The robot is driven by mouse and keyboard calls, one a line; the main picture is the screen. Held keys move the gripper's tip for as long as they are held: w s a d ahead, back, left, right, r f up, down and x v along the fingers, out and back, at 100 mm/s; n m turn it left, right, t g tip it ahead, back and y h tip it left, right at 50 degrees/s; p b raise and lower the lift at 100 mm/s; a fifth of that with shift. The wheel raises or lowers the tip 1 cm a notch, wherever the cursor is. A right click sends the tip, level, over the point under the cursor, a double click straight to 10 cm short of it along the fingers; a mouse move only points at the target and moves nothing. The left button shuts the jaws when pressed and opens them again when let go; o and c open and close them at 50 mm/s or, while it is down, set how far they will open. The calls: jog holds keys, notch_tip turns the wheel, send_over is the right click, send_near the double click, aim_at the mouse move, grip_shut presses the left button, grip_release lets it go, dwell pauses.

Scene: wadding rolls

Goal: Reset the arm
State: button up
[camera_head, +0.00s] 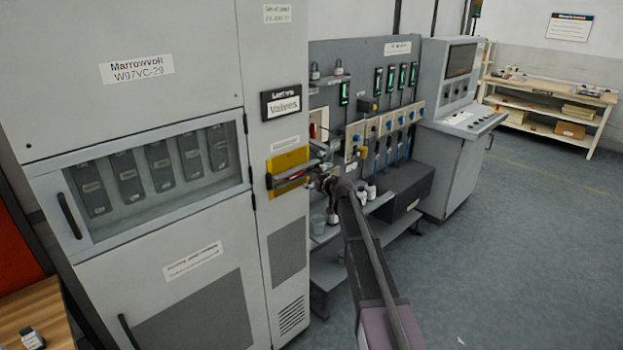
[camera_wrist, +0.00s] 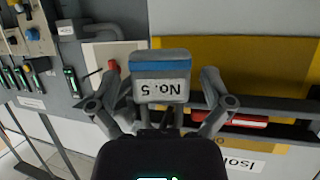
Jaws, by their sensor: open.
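My arm (camera_head: 365,245) reaches up and forward from the lower right in the head view. My gripper (camera_head: 311,163) is near the yellow panel (camera_head: 290,158) on the grey cabinet. In the wrist view my gripper (camera_wrist: 161,80) is open, with one finger on each side of a grey block with a blue band (camera_wrist: 160,68). The block's label reads "No. 5" upside down. I cannot tell whether the fingers touch it. The yellow panel also shows in the wrist view (camera_wrist: 250,60), with a red piece in its dark slot.
The tall grey cabinet (camera_head: 150,105) stands on the left, with a "Valves" sign. A shelf (camera_head: 535,105) is at the far right. The floor on the right is clear.

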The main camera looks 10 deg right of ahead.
jog(key=shift+s+f, duration=0.3)
jog(key=shift+s, duration=0.2)
jog(key=s+f+m+g+h, duration=0.1)
jog(key=s+f+g, duration=0.2)
jog(key=s, duration=1.2)
jog(key=s+d+f+m+g+h, duration=0.1)
jog(key=s+f+g, duration=0.3)
jog(key=s, duration=1.2)
jog(key=s+f+m+g+h, duration=0.2)
jog(key=s+f+g, duration=0.2)
jog(key=s, duration=1.1)
jog(key=shift+s+d+g+h, duration=0.25)
jog(key=shift+d+g+h, duration=0.15)
jog(key=shift+g, duration=0.4)
jog(key=shift+a, duration=0.1)
